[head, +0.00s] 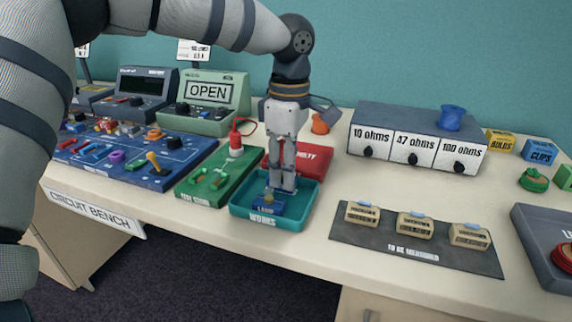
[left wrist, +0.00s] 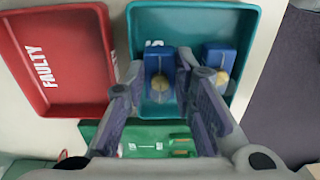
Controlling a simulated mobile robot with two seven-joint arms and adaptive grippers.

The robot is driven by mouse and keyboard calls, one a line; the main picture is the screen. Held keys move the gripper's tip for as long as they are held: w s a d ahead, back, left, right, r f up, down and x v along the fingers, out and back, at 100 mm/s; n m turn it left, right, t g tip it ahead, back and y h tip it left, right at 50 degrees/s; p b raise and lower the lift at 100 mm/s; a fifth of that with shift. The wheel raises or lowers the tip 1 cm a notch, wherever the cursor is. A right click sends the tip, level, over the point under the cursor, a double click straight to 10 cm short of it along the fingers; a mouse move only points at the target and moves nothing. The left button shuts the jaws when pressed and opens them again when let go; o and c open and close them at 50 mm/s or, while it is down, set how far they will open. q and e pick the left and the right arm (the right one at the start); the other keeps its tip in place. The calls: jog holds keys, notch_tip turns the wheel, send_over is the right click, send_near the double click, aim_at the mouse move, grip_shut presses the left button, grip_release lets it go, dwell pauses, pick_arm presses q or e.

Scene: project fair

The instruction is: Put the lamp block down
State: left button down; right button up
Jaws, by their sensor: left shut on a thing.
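My left gripper (head: 283,187) points down into the teal WORKS tray (head: 308,208). In the left wrist view its fingers (left wrist: 172,98) are shut on a blue lamp block (left wrist: 159,85) with a round yellowish bulb. The held block is over or in the tray; I cannot tell whether it touches the floor. A second blue lamp block (left wrist: 220,67) lies beside it in the tray. In the head view this nearer block (head: 266,207) shows at the tray's front, and the fingers mostly hide the held one. My right gripper is not in view.
The red FAULTY tray (head: 315,160) is just behind the teal tray. A green board (head: 216,178) with a red part is close on the left. A dark mat (head: 400,248) with 3 resistor blocks lies on the right. The ohms box (head: 412,140) stands behind it.

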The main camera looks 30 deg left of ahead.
pick_arm(q)
jog(key=c, duration=1.3)
grip_release()
jog(key=shift+c, duration=0.2)
notch_tip(320, 180, up, 13)
jog(key=shift+w+d, duration=0.15)
